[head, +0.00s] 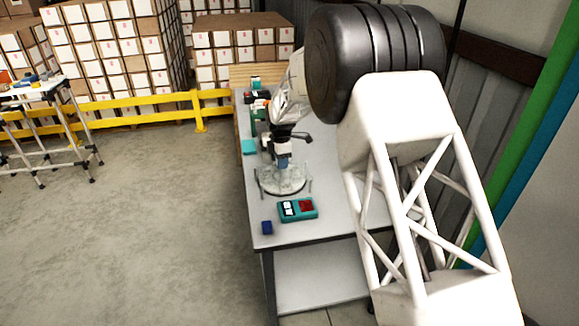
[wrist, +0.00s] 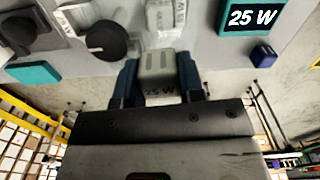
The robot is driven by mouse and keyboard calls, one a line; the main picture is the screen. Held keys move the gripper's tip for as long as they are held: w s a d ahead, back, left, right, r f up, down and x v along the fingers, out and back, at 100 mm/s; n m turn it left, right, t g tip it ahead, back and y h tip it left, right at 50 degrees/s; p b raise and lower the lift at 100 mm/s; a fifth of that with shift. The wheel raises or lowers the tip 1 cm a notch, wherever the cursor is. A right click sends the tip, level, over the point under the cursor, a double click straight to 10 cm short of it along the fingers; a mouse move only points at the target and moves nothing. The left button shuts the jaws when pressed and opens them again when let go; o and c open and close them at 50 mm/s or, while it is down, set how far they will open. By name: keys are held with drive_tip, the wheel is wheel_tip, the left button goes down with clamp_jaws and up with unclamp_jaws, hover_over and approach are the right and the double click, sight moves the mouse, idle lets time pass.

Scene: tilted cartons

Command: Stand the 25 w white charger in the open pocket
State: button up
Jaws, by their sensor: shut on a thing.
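My gripper (wrist: 159,76) is shut on a pale grey-white charger (wrist: 158,60), with one dark blue finger on each side of it. In the head view my gripper (head: 283,162) is above the middle of the table, over a clear round piece. A teal carton (head: 298,209) lies nearer the front of the table, apart from the gripper. It shows white items at its left and a red area at its right. A teal part with a 25 W sign (wrist: 253,18) shows in the wrist view. The open pocket is not clear.
A small blue block (head: 267,227) is near the table's (head: 330,226) front left corner. In the wrist view, a black round knob (wrist: 108,40), a teal slab (wrist: 33,74) and another whitish block (wrist: 165,16) are near the held charger. Several items stand at the table's far end.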

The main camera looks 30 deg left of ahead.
drive_tip(key=w+a+f+n, duration=0.1)
drive_tip(key=w+a+f, duration=0.1)
drive_tip(key=a, duration=0.9)
drive_tip(key=shift+m, duration=0.9)
drive_tip(key=w+d, duration=0.1)
drive_tip(key=w, duration=0.1)
drive_tip(key=w+f, duration=0.1)
drive_tip(key=w+d+f, duration=0.1)
drive_tip(key=w, duration=0.1)
drive_tip(key=shift+w+d+f, duration=0.1)
drive_tip(key=shift+w+d, duration=0.2)
drive_tip(key=shift+w, duration=0.05)
drive_tip(key=shift+w+d+f, duration=0.25)
drive_tip(key=shift+w+d, duration=0.25)
drive_tip(key=shift+d, duration=0.1)
drive_tip(key=shift+f, duration=0.3)
